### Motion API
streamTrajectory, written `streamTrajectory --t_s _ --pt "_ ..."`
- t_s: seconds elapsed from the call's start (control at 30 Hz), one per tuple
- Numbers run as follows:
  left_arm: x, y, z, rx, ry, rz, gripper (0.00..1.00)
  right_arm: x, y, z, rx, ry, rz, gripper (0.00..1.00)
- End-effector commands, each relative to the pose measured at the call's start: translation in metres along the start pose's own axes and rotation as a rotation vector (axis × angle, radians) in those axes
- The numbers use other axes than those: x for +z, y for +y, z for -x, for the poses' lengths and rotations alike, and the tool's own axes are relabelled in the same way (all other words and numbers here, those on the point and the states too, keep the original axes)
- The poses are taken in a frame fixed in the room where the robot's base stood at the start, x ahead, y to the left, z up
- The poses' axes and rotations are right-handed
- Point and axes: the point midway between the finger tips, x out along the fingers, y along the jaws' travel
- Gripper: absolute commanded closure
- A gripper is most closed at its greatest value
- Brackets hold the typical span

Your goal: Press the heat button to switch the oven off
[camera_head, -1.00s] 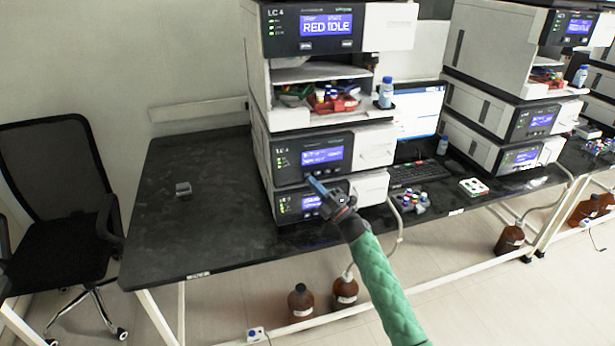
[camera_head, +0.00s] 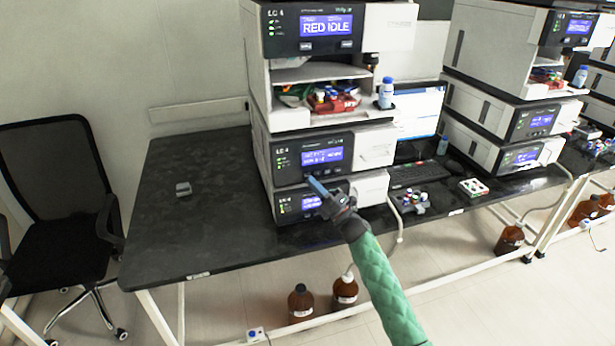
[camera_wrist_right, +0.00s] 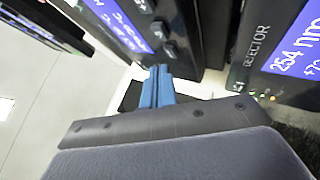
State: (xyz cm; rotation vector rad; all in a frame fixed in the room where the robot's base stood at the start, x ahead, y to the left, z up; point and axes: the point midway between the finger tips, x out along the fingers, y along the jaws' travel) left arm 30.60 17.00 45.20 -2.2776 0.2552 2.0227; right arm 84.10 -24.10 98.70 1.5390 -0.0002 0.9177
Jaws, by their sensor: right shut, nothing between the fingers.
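My right gripper (camera_head: 316,185) is shut and empty, with blue fingertips. Its tips are at the front of the lower part of the left instrument stack, near the seam between the two lower units. In the right wrist view the fingertips (camera_wrist_right: 159,74) are close to a dark panel with a blue display (camera_wrist_right: 118,22) and several small dark buttons (camera_wrist_right: 164,38). I cannot read which is the heat button or tell whether the tips touch the panel. In the head view the gripper hides part of the lower fronts. The middle unit's display (camera_head: 322,157) is lit. My left gripper is not in view.
A panel marked DETECTOR (camera_wrist_right: 258,50) is beside the fingers in the wrist view. A small blue-capped bottle (camera_head: 386,93) stands on a ledge at the stack's right. A keyboard (camera_head: 417,173) lies further right. The bench (camera_head: 215,225) is mostly clear on the left.

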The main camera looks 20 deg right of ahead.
Motion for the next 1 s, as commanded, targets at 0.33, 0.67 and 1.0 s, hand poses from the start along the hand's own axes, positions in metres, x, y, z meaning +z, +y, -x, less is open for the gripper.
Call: streamTrajectory --t_s 0.33,0.67,1.0 --pt "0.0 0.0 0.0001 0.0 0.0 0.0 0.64 0.0 0.0 0.0 0.0 0.0 0.0 1.0" --pt "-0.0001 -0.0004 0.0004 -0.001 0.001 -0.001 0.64 0.0 0.0 0.0 0.0 0.0 0.0 1.0" --pt "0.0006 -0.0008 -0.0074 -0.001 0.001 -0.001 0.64 0.0035 -0.0043 -0.0049 0.0 0.001 0.001 1.0"
